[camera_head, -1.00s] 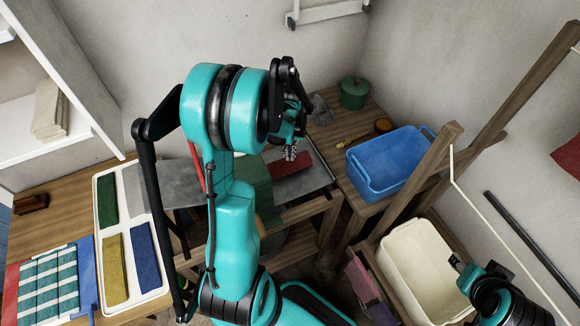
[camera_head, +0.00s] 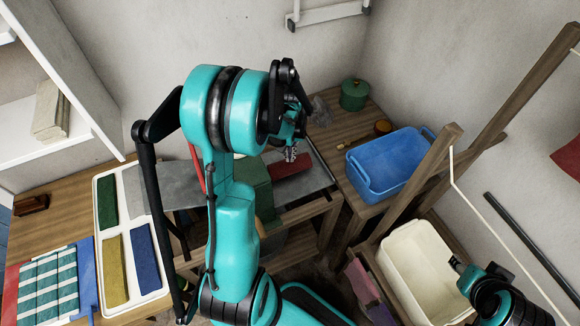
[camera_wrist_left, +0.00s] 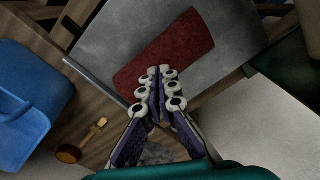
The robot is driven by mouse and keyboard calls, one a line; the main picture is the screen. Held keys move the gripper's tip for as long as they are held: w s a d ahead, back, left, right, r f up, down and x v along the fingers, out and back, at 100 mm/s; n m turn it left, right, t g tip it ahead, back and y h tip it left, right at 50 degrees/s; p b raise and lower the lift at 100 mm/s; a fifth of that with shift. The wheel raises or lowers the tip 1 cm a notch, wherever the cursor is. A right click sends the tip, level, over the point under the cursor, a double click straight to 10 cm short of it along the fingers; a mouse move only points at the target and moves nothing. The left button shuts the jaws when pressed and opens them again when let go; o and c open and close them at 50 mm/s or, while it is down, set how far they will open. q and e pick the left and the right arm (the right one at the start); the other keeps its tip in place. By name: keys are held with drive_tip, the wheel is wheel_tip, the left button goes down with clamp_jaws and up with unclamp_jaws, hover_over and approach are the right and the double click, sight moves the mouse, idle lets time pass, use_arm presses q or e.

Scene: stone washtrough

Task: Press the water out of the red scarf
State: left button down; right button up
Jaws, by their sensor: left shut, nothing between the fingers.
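The red scarf (camera_head: 293,187) lies flat as a dark red strip on the grey stone slab (camera_head: 318,178). In the left wrist view the scarf (camera_wrist_left: 185,48) lies across the slab (camera_wrist_left: 107,33). My left gripper (camera_head: 290,154) is shut and empty, its fingers pointing down at the scarf. In the left wrist view its fingertips (camera_wrist_left: 158,72) overlap the scarf's near edge; I cannot tell whether they touch it. My left arm hides part of the slab in the head view. My right gripper (camera_head: 456,264) is at the lower right, over the cream tub (camera_head: 397,240).
A blue basin (camera_head: 362,184) stands on the wooden bench right of the slab, with a green lidded pot (camera_head: 354,95) behind. A green cloth (camera_head: 255,172) lies beside the scarf. A white tray (camera_head: 122,228) of folded cloths is at left. A wooden post (camera_head: 438,160) rises at right.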

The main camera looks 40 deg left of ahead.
use_arm(q)
drive_tip(key=shift+f+b, duration=0.9)
drive_tip(key=shift+f, duration=0.1)
drive_tip(key=shift+s+d+f, duration=0.1)
drive_tip(key=shift+s, duration=0.05)
idle(2.8)
idle(0.5)
drive_tip(key=shift+r+p, duration=0.5)
drive_tip(key=shift+r, duration=0.3)
wheel_tip(320, 180, up, 7)
drive_tip(key=p, duration=0.4)
drive_tip(key=shift+f, duration=0.2)
